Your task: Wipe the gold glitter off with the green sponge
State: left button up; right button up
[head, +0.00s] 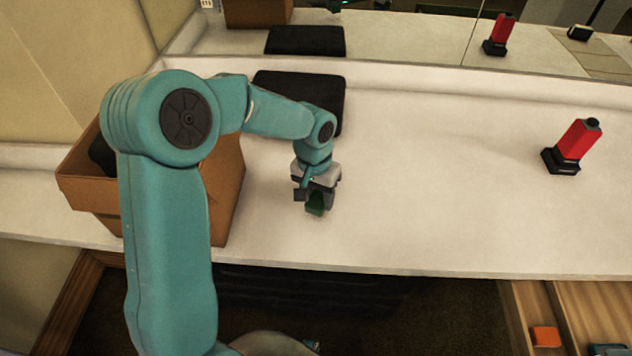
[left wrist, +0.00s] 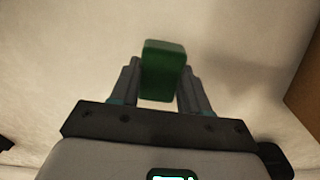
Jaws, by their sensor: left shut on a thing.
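The green sponge (head: 316,206) is a small dark green block held at the end of my left arm, over the white counter. My left gripper (head: 312,198) is shut on it. In the left wrist view the sponge (left wrist: 163,72) sits between the two fingers of my left gripper (left wrist: 160,88) and sticks out past their tips. I cannot tell whether the sponge touches the counter. I see no gold glitter on the visible counter (head: 430,200). My right gripper is not in view.
A cardboard box (head: 228,185) stands on the left, partly behind my arm. A black pad (head: 328,100) lies at the back. A red bottle-like object on a black base (head: 574,145) stands at the right. A mirror (head: 400,35) runs along the back. The counter's middle is clear.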

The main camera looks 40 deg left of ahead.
pick_arm(q)
notch_tip(320, 180, up, 3)
jog(key=shift+d+p, duration=0.1)
jog(key=shift+p, duration=0.75)
jog(key=shift+r+p, duration=0.4)
jog(key=shift+r, duration=0.25)
